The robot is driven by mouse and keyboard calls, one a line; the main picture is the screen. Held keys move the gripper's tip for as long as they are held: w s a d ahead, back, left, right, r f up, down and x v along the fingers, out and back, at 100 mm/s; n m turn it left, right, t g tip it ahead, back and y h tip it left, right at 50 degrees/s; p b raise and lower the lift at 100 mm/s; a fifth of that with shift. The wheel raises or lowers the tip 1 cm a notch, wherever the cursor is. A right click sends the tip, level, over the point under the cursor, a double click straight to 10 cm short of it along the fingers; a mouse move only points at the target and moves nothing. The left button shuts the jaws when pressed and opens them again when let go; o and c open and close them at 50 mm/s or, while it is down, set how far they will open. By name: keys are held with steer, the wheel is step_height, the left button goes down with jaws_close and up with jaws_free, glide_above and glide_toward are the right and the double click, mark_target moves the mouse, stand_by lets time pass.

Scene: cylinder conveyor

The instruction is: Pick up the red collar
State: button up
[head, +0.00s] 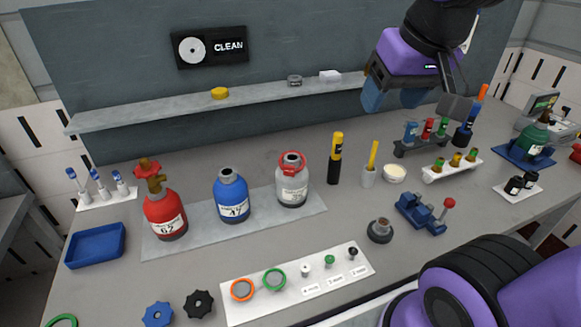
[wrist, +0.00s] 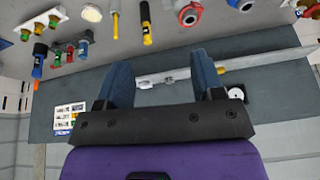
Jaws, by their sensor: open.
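The red collar (head: 292,158) sits around the neck of the light grey cylinder (head: 292,188), the right one of three cylinders on the bench. In the wrist view the red collar (wrist: 189,15) shows near the top edge, partly around the cylinder's neck. My gripper (head: 392,97) is open and empty, raised above the back of the bench, to the right of the collar and apart from it. Its two blue fingers (wrist: 164,75) also show spread apart in the wrist view, with nothing between them.
A blue cylinder (head: 231,197) and a red cylinder (head: 164,218) with a brass valve stand to the left. A yellow-and-black torch-like object (head: 336,158) stands close right of the collar's cylinder. A wall shelf (head: 150,118) runs behind. A white tray (head: 245,307) lies in front.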

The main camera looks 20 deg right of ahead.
steer(key=w+a+f+m+g, duration=0.1)
steer(key=w+a+f, duration=0.15)
steer(key=w, duration=0.35)
steer(key=w+a+f+m+g, duration=0.1)
steer(key=w+f+m, duration=0.15)
steer(key=w, duration=0.25)
steer(key=m+g, duration=0.2)
glide_toward(289, 166)
steer(key=shift+n+y, duration=0.25)
steer(key=shift+y, duration=0.05)
steer(key=f, duration=1)
steer(key=shift+w+f, duration=0.15)
steer(key=shift+w, duration=0.2)
steer(key=c, duration=1.1)
steer(key=shift+o, duration=0.2)
